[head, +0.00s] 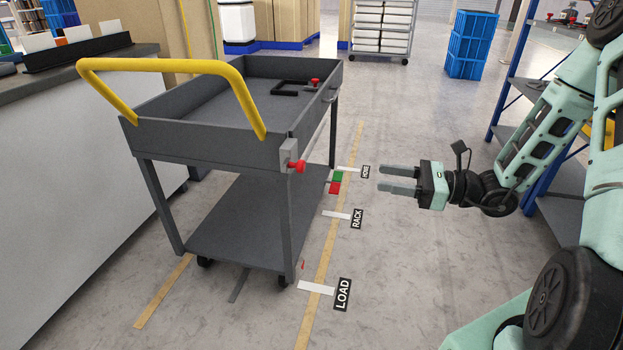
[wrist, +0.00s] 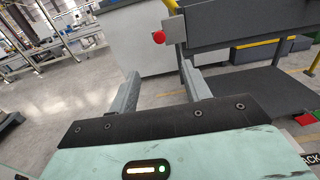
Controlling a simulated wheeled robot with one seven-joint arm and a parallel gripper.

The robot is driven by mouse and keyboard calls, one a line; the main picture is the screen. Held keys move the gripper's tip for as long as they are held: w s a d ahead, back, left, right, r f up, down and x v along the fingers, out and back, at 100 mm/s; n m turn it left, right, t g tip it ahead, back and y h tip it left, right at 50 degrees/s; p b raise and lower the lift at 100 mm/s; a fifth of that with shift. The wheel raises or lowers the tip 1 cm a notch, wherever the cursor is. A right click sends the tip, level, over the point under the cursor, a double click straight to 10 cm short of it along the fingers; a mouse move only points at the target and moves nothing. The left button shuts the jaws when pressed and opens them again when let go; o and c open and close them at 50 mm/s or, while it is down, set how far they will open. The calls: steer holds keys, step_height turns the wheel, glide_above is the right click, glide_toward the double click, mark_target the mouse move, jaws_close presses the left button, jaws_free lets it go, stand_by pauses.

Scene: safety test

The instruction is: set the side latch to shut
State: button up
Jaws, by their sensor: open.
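A grey cart (head: 215,136) with a yellow handle stands left of centre in the head view. At its near right corner a grey plate (head: 288,150) carries a red knob (head: 297,166), which looks like the side latch; whether it is set shut I cannot tell. In the wrist view the red knob (wrist: 159,37) and its plate (wrist: 175,29) show beyond the fingertips. My gripper (head: 382,178) is open and empty, to the right of the cart and apart from the knob. Its two fingers also show in the wrist view (wrist: 160,72).
A second red knob (head: 315,82) and a black frame (head: 290,88) are on the cart's top. A green and red marker (head: 336,183) shows beside the cart. Floor labels read RACK (head: 356,218) and LOAD (head: 343,294). A counter (head: 75,190) stands left; blue shelving (head: 510,100) stands right.

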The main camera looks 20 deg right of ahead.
mark_target(304, 166)
steer(key=b+x, duration=0.4)
steer(key=x, duration=1.3)
steer(key=shift+a, duration=0.1)
jaws_close()
steer(key=shift+w+d+p, duration=0.55)
steer(key=shift+w+d, duration=0.2)
steer(key=shift+w, duration=0.3)
steer(key=shift+w+d+p, duration=0.5)
steer(key=shift+w+d, duration=0.3)
steer(key=shift+w, duration=0.2)
